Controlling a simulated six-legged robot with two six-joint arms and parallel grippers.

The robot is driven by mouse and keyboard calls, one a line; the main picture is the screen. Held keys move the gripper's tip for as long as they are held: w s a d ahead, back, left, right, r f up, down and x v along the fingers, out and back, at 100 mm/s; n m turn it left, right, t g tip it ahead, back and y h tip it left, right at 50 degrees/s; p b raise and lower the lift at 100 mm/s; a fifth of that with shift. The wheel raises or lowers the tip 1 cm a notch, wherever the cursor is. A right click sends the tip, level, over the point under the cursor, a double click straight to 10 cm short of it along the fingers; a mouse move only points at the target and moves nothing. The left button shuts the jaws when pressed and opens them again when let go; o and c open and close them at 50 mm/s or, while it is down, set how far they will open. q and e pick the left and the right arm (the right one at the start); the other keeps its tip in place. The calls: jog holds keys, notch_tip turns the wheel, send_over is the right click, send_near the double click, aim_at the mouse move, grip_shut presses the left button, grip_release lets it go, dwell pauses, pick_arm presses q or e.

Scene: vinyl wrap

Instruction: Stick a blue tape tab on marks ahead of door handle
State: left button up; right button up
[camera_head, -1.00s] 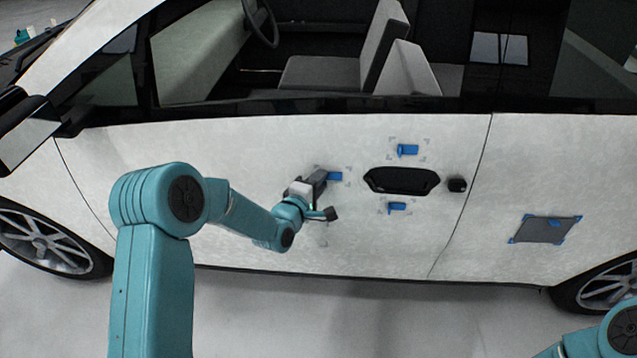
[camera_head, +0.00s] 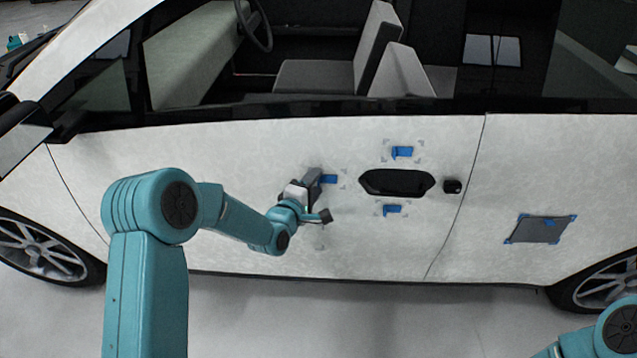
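A blue tape tab (camera_head: 329,179) is at the corner marks just left of the black door handle recess (camera_head: 397,183) on the white car door (camera_head: 230,150). My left gripper (camera_head: 318,196) is at the door beside this tab, one dark finger up near the tab's left end and the other lower. The fingers look spread apart. I cannot tell whether the upper finger touches the tab. Two more blue tabs sit within corner marks, one above the handle (camera_head: 402,152) and one below it (camera_head: 392,210). My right gripper is out of view; only part of that arm shows at bottom right.
A small black knob (camera_head: 452,187) is right of the handle. A grey square patch with blue corners (camera_head: 540,229) is on the rear panel. The side mirror (camera_head: 22,128) juts out at left. Open floor (camera_head: 350,315) lies below the door.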

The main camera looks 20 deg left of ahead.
pick_arm(q)
jog(key=shift+s, duration=0.1)
jog(key=s+a+r+b, duration=0.2)
jog(key=s+r, duration=0.1)
jog(key=s, duration=1.3)
jog(key=s+d+f+m+g+h+p, duration=0.1)
jog(key=s+d+f+m+g+p, duration=0.15)
jog(key=d+f+g, duration=0.4)
jog(key=s+d+f+m+g+h+p, duration=0.1)
jog(key=s+d+f, duration=0.25)
jog(key=f, duration=0.65)
jog(key=s+d+f+m+g, duration=0.1)
jog(key=s+f+m+g, duration=0.3)
jog(key=s+m, duration=0.2)
jog(key=s+d+f+m+g, duration=0.1)
jog(key=s+f+m+g, duration=0.3)
jog(key=s, duration=0.5)
jog(key=shift+d+f+m, duration=0.2)
jog(key=shift+d+m, duration=0.05)
jog(key=shift+m, duration=0.8)
